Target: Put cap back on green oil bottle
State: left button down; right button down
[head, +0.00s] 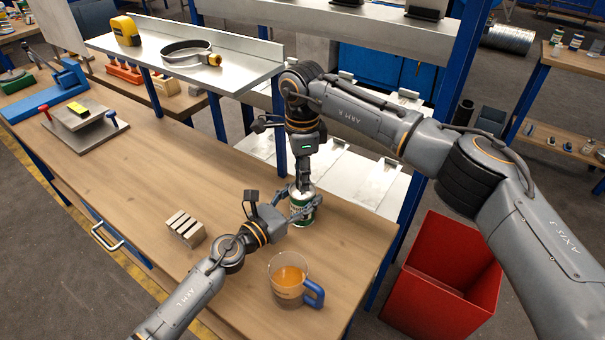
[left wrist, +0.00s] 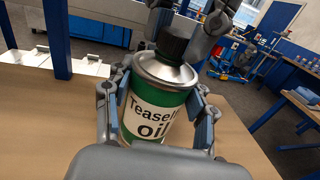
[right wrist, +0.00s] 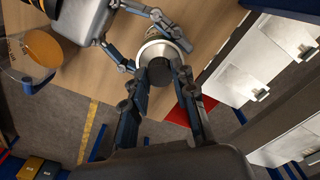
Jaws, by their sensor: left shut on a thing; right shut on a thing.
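The green oil bottle (head: 302,213) stands upright on the wooden bench near its right end. Its label reads "oil" in the left wrist view (left wrist: 158,112). My left gripper (head: 297,205) is shut around the bottle's body. The black cap (left wrist: 173,42) is at the top of the bottle's silver cone, in line with the neck, with no clear gap below it. My right gripper (head: 304,184) comes down from above and is shut on the cap, which also shows between its fingertips in the right wrist view (right wrist: 159,72). The neck thread is hidden.
A glass mug (head: 289,280) of amber liquid with a blue handle stands near the bench's front right. A red bin (head: 442,275) stands on the floor at right. The bench's middle is clear.

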jog(key=m, duration=1.2)
jog(key=c, duration=1.1)
grip_release()
jog(key=shift+r, duration=2.25)
jog(key=shift+c, duration=0.2)
